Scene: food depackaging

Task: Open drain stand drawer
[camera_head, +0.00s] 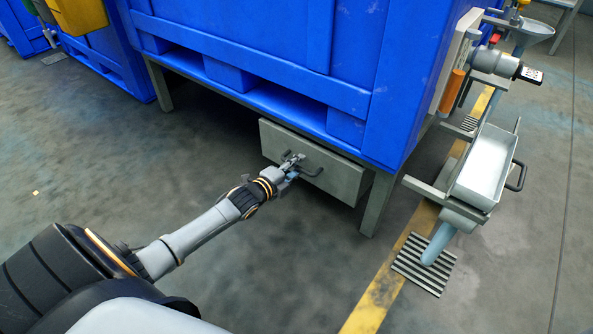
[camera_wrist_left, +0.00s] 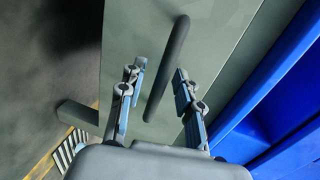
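The grey drawer front (camera_head: 345,178) sits under the blue container, in the stand. Its dark bar handle (camera_head: 318,172) is on the front face; the handle also shows in the left wrist view (camera_wrist_left: 168,70). My left gripper (camera_head: 290,161) is at the left part of the handle in the head view. In the left wrist view its two fingers (camera_wrist_left: 160,78) are apart, one on each side of the handle bar, with a visible gap on either side. Whether the bar lies fully between the fingertips in depth is hard to tell. My right gripper is not in view.
A large blue container (camera_head: 290,60) rests on the stand, with a grey leg (camera_head: 378,203) right of the drawer. A metal tray (camera_head: 483,170) with a dark handle stands at the right, above a floor grate (camera_head: 415,262). The floor before the drawer is clear.

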